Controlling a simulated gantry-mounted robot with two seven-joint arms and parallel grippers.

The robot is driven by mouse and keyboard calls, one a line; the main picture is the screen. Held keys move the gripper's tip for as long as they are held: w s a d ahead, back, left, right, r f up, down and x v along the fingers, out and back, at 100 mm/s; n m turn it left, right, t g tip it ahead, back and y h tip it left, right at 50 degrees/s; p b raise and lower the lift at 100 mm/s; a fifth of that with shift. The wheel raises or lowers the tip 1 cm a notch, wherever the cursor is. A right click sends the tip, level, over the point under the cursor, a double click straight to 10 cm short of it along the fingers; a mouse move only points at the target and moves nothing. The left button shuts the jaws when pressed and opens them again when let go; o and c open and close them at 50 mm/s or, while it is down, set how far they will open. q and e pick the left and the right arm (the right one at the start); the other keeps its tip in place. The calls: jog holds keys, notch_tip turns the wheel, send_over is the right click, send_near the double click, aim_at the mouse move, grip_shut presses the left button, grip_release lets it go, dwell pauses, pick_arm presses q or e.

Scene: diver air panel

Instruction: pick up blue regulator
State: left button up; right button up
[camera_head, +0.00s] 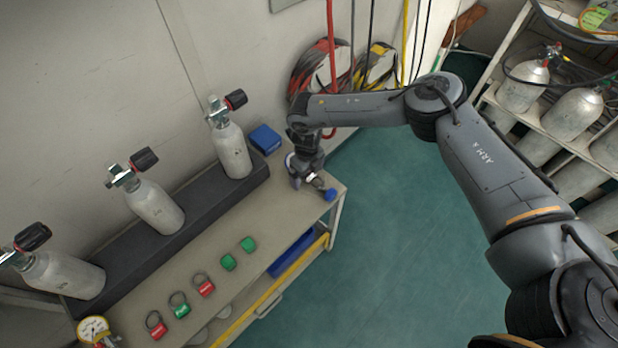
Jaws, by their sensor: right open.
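The blue regulator (330,194) lies at the right end of the bench top. Its blue knob and some silver metal show, and the rest is hidden behind my right gripper. My right gripper (310,182) points down over the regulator's silver part, close to the bench top. Its jaws are open, though the fingers are small and partly hidden. I cannot tell whether they touch the regulator. My left gripper is not in view.
Gas cylinders (232,150) with black-knobbed valves stand along a dark raised ledge (200,205) at the wall. A blue box (265,139) sits behind my gripper. Red and green tags (204,284) lie along the bench front. A cylinder rack (490,110) stands right.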

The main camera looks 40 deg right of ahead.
jog(key=c, duration=1.5)
jog(key=shift+r, duration=0.15)
jog(key=shift+r+p, duration=0.55)
jog(key=shift+r, duration=0.35)
notch_tip(320, 180, up, 2)
jog(key=shift+r+p, duration=0.25)
jog(key=shift+p, duration=0.25)
jog(key=s+d+r+p, duration=0.1)
jog(key=s+r, duration=0.1)
jog(key=s, duration=0.1)
jog(key=s+d+r+p, duration=0.1)
jog(key=s+r, duration=0.1)
jog(key=s, duration=0.2)
jog(key=s+d+r+p, duration=0.2)
jog(key=s, duration=0.2)
jog(key=shift+r, duration=0.2)
